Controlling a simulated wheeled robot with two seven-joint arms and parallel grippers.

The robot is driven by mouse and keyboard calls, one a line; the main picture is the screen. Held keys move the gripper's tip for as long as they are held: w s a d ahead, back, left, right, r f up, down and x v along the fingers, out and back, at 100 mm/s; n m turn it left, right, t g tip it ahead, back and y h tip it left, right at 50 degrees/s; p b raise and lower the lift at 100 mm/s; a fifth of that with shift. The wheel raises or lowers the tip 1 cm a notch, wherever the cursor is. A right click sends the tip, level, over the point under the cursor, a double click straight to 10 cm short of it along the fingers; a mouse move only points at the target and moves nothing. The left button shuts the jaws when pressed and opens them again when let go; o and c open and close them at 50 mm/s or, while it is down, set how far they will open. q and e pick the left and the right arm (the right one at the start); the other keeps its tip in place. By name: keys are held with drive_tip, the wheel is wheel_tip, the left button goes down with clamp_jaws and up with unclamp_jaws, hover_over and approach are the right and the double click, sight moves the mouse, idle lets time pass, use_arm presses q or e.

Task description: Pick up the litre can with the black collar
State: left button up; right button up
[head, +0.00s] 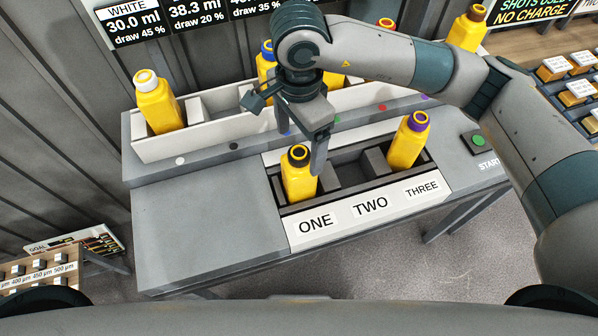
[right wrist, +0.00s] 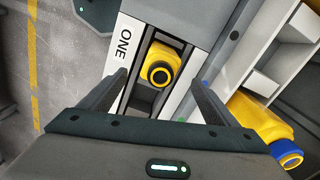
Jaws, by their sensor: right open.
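The litre can with the black collar (head: 298,180) is yellow and stands upright in the compartment marked ONE. The right wrist view shows its dark round top and yellow shoulders (right wrist: 164,70). My right gripper (head: 318,152) is above and close beside this can in the head view, pointing down. In the right wrist view my gripper (right wrist: 158,86) is open, with a finger to each side of the can and nothing held. I cannot tell how far the fingertips are above the collar. My left gripper is not in view.
A purple-collared can (head: 406,145) stands in compartment THREE; TWO is empty. The white rack (head: 225,128) behind holds a white-collared can (head: 158,108) and a blue-collared can (right wrist: 262,122). A brown-collared can (head: 466,32) stands farther right. The grey bench (head: 200,225) is clear at left.

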sight(299, 153)
wheel_tip(299, 153, down, 2)
drive_tip(key=shift+s+f+p, duration=0.1)
drive_tip(key=shift+p, duration=0.25)
drive_tip(key=shift+f, duration=0.45)
drive_tip(key=shift+f+p, duration=0.25)
drive_tip(key=shift+p, duration=0.3)
wheel_tip(299, 153, down, 2)
drive_tip(key=shift+f+p, duration=0.15)
drive_tip(key=shift+p, duration=0.95)
drive_tip(key=shift+f+p, duration=0.3)
drive_tip(key=shift+f, duration=0.9)
drive_tip(key=c, duration=1.5)
